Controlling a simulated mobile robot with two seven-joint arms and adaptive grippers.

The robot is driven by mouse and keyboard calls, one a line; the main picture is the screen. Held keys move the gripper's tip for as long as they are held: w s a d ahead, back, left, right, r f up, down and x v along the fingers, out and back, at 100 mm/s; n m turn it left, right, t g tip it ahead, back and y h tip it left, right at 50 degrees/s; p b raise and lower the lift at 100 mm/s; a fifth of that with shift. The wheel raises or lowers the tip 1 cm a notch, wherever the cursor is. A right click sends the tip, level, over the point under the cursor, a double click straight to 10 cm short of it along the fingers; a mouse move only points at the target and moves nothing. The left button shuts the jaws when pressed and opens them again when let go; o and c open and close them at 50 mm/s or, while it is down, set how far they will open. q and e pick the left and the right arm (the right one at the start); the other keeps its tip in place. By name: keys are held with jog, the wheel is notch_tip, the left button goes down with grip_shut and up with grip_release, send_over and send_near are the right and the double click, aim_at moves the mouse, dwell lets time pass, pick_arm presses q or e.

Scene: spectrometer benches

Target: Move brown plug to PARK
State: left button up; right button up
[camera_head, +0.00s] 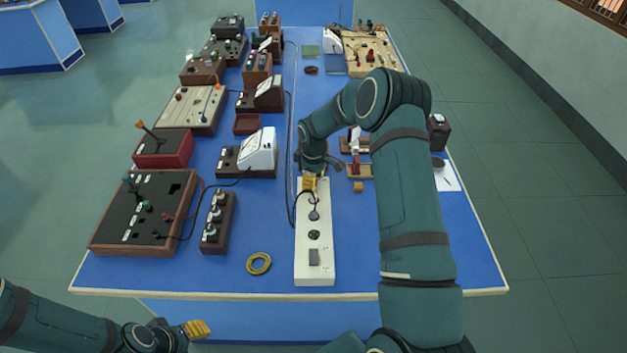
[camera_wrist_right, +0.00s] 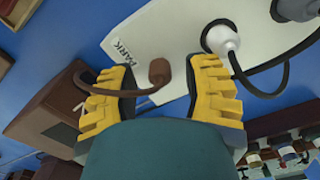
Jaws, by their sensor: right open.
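The white power strip (camera_head: 314,262) lies lengthwise on the blue bench. In the right wrist view, the brown plug (camera_wrist_right: 158,72) is at the end of the strip (camera_wrist_right: 165,30), close beside the printed PARK label (camera_wrist_right: 122,48). I cannot tell whether it is seated. Its brown cord curves off to the left. My right gripper (camera_wrist_right: 160,88) is open, its yellow fingers on either side of the plug with gaps. In the head view the right gripper (camera_head: 309,183) is over the strip's far end and hides the plug. My left gripper (camera_head: 197,329) is low, off the bench's front edge.
A yellow ring (camera_head: 259,264) and a switch box (camera_head: 217,222) lie left of the strip. Small wooden blocks (camera_head: 358,187) stand to its right. The front right bench is clear.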

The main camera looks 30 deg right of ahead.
notch_tip(320, 180, up, 12)
jog(key=shift+f, duration=0.15)
dwell(0.7)
